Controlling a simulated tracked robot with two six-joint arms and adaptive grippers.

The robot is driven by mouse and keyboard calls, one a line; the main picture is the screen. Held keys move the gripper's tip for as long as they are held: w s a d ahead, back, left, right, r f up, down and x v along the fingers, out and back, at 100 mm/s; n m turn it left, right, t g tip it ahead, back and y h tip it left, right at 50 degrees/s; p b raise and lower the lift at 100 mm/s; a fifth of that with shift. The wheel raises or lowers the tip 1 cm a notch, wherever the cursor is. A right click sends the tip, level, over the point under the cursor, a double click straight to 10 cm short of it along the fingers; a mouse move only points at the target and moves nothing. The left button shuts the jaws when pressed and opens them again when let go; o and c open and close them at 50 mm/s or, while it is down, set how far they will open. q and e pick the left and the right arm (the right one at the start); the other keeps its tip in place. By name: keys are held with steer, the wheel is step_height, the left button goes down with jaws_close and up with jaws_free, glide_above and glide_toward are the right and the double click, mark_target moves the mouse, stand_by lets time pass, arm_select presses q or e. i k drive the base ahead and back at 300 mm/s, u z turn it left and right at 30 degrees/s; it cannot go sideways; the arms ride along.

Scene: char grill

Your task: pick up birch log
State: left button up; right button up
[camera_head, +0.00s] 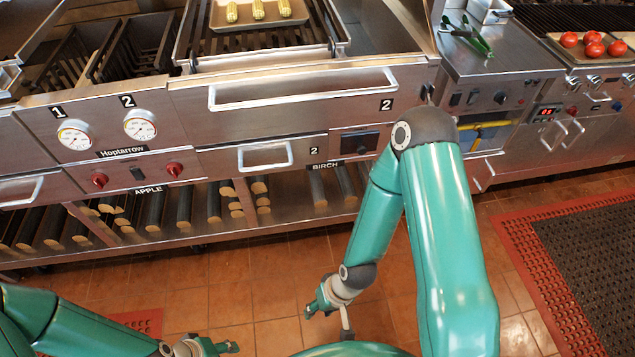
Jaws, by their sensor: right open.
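Dark logs, the birch logs (318,188), lie on the lower shelf under the BIRCH label (325,166). Their ends point toward me. My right gripper (328,316) hangs over the tiled floor in front of the shelf, below and apart from the logs. It is open and empty. My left gripper (213,347) is at the bottom edge, partly cut off, with nothing seen in it; its jaw opening is unclear. My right arm hides the right end of the shelf.
More logs (155,207) lie along the shelf under the APPLE label (148,189). The steel shelf edge (230,238) runs along the front. Above are grill drawers and handles (265,155). Corn (258,10) lies on a tray on top. The tiled floor (235,297) in front is clear.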

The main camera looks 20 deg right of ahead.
mark_target(319, 192)
steer(key=u, duration=0.05)
steer(key=i, duration=0.9)
steer(key=z, duration=0.1)
